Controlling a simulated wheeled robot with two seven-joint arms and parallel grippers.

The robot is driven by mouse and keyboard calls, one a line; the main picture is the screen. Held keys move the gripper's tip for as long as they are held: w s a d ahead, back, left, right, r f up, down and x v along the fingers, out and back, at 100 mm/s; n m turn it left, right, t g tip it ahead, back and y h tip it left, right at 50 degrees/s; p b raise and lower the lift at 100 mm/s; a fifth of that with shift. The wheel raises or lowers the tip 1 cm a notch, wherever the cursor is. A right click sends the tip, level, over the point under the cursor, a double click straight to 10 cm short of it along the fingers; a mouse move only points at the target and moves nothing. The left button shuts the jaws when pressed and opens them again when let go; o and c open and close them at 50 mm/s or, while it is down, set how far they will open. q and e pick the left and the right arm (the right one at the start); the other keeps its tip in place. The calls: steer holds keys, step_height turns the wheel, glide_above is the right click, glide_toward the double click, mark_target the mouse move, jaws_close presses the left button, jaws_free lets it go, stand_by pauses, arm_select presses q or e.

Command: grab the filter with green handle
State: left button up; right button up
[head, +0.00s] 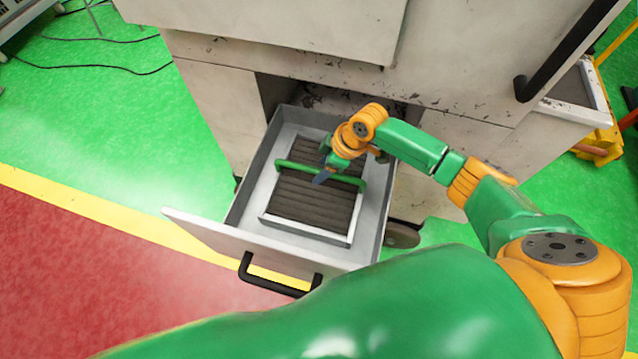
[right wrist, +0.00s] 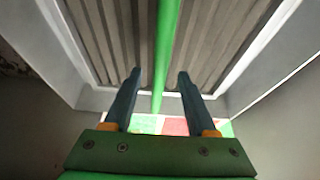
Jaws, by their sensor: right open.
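The filter (head: 312,204) is a grey ribbed panel in a pale frame, lying in the open drawer. Its green handle (head: 297,169) is a bar across its top. In the right wrist view the handle (right wrist: 166,45) runs lengthwise, in line with the gap between my fingers. My right gripper (head: 321,177) is over the handle near its middle; its fingers (right wrist: 158,77) are apart, one on each side of the bar, with nothing clamped. I cannot tell whether a finger touches the bar. My left gripper is not in view.
The drawer (head: 236,212) is pulled out of a large pale machine (head: 270,35), with a black pull (head: 275,286) on its front. The drawer walls surround the filter closely. Green, yellow and red floor lies to the left. Cables (head: 100,68) lie at the upper left.

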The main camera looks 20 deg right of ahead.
steer(key=shift+w, duration=0.1)
steer(key=shift+d, duration=0.1)
jaws_close()
steer(key=shift+r, duration=0.1)
stand_by(1.0)
